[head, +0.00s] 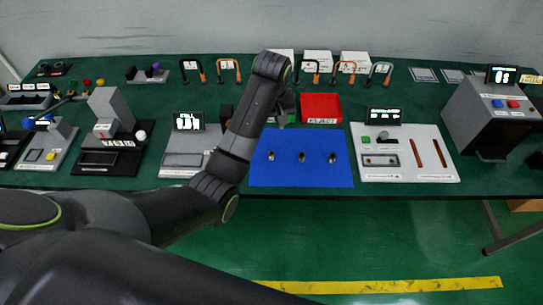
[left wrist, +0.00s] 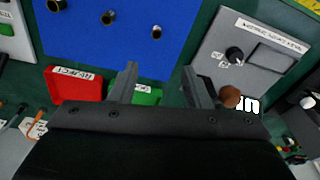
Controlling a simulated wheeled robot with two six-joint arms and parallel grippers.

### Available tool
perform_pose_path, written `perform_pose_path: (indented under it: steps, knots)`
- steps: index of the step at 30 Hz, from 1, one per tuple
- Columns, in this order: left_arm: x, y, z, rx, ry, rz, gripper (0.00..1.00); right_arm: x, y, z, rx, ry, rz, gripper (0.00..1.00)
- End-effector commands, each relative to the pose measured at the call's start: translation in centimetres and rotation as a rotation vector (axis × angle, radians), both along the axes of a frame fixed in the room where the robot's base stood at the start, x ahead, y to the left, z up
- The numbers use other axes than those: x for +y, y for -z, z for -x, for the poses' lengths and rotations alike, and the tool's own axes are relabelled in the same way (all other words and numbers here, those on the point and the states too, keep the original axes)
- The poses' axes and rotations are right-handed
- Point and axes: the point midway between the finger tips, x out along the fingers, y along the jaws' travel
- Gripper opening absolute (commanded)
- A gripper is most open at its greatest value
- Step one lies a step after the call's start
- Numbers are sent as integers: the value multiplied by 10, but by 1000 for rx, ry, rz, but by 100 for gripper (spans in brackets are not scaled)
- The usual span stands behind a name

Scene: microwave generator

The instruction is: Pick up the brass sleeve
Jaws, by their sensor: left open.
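Three small sleeves stand apart in a row on the blue mat (head: 300,178): a left one (head: 270,156), a middle one (head: 301,157) and a right one (head: 333,157). All look dark with metallic tints, so I cannot tell surely which is brass. In the left wrist view they show near the top as a left (left wrist: 57,4), middle (left wrist: 108,17) and right (left wrist: 157,32) sleeve with dark bores. My left gripper (left wrist: 160,76) is open and empty, its fingers apart, short of the mat and the sleeves. My right gripper is not in view.
A red reject bin (head: 321,107) stands behind the mat, with a green bin (left wrist: 147,96) beside it. A grey device with a display (head: 187,150) is left of the mat; a pale fixture board (head: 410,170) is right. Several clamps and white boxes line the back.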

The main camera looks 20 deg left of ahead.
Motion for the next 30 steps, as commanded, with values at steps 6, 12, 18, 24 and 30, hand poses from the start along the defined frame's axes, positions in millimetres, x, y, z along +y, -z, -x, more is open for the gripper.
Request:
perform_pose_path:
  steps: [6,12,18,24,30]
  knots:
    - [1,30,-2,1,0,0,43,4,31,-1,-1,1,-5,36]
    - [3,55,-5,6,0,1,43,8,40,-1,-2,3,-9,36]
    - [6,95,-9,6,0,0,43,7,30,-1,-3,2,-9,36]
    - [6,116,-12,1,1,0,43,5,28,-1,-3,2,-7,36]
    - [5,124,-14,2,1,0,43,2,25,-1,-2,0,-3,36]
